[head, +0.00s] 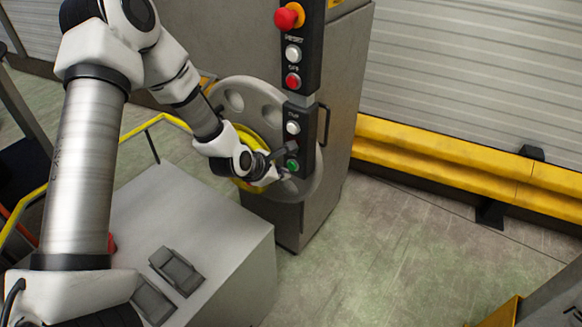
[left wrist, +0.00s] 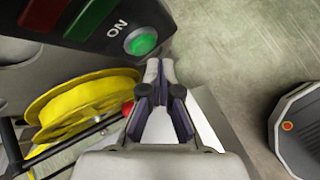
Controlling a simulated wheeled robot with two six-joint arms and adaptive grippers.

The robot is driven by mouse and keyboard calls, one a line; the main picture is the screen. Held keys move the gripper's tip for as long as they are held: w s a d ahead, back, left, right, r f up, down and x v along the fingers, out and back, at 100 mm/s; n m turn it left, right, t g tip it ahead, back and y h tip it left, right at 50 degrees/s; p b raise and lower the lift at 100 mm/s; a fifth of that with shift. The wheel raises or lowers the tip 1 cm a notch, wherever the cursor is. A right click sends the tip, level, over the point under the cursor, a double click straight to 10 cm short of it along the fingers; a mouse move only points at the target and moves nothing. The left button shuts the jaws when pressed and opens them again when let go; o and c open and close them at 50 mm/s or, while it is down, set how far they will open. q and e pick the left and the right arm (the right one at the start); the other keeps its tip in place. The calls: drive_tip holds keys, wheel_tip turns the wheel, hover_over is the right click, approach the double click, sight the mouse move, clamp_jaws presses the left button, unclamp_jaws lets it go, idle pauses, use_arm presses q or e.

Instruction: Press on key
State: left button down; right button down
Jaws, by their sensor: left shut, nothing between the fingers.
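The green ON button (head: 292,165) is the lowest button on the black control panel (head: 301,110), on the side of a grey machine. In the left wrist view the ON button (left wrist: 141,41) looks bright green, with the label ON beside it. My left gripper (head: 281,176) is shut and empty, with its tips close to the button's lower side in the head view. In the left wrist view the fingertips (left wrist: 160,68) appear just below and right of the button. I cannot tell whether they touch it. My right gripper is not in view.
Above are a white button (head: 292,127), a red OFF button (head: 293,81), a white RESET button (head: 293,53) and a red emergency knob (head: 289,16). A grey wheel (head: 236,98) and yellow reel (left wrist: 80,105) lie behind my wrist.

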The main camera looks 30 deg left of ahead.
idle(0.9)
use_arm(q)
drive_tip(key=shift+w+b, duration=0.4)
drive_tip(key=shift+b, duration=0.15)
drive_tip(key=shift+w+d+b, duration=0.1)
drive_tip(key=shift+w+b, duration=0.35)
drive_tip(key=shift+b, duration=0.05)
idle(0.4)
idle(0.3)
drive_tip(key=shift+s+p, duration=0.3)
drive_tip(key=shift+s, duration=0.6)
